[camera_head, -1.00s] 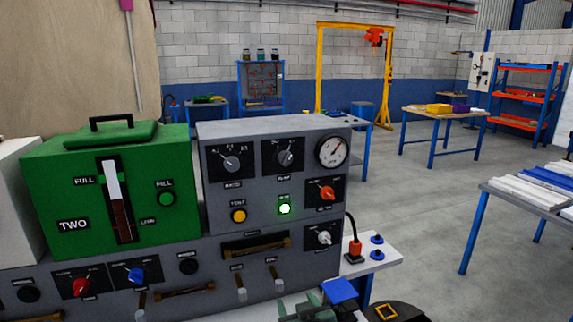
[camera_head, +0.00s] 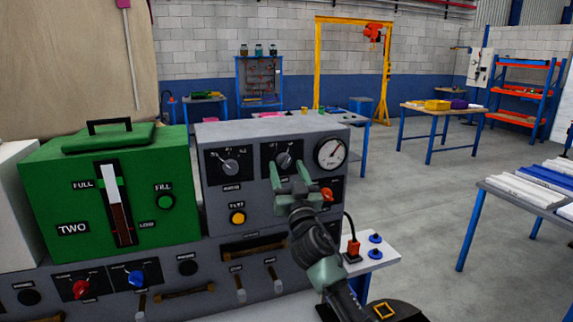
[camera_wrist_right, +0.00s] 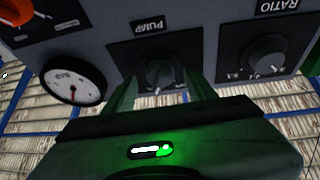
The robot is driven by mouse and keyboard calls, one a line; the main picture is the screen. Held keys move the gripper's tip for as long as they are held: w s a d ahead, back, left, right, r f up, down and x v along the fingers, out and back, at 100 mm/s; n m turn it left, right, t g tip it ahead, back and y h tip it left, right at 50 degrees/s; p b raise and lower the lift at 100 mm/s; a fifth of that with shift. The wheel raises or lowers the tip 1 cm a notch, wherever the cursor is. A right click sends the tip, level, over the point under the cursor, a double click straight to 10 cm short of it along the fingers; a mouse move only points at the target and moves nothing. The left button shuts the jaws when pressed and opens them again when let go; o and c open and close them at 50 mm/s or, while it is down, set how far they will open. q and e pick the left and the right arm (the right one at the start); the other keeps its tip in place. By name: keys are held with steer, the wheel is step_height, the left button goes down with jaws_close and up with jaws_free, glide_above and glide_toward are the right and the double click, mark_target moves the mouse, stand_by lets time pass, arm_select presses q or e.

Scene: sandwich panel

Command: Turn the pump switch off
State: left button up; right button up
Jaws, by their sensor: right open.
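The pump switch is a dark rotary knob (camera_head: 284,159) on a black plate in the upper middle of the grey panel box. In the right wrist view, the pump knob (camera_wrist_right: 160,75) appears upside down below its PUMP label. My right gripper (camera_head: 290,171) is in front of this plate, open, its green fingers pointing at it. In the right wrist view, the fingers of my right gripper (camera_wrist_right: 158,92) stand apart on either side of the knob; I cannot tell whether they touch it. My left gripper is not in view.
The ratio knob (camera_head: 231,164) is left of the pump knob. The gauge (camera_head: 331,152) and an orange-red knob (camera_head: 327,194) are to the right. A yellow test button (camera_head: 238,217) sits below left. A green tank unit (camera_head: 90,210) stands left of the box.

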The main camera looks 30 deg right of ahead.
steer(key=shift+w+d+r, duration=0.1)
steer(key=shift+w+r, duration=0.15)
steer(key=shift+w, duration=0.15)
jaws_close()
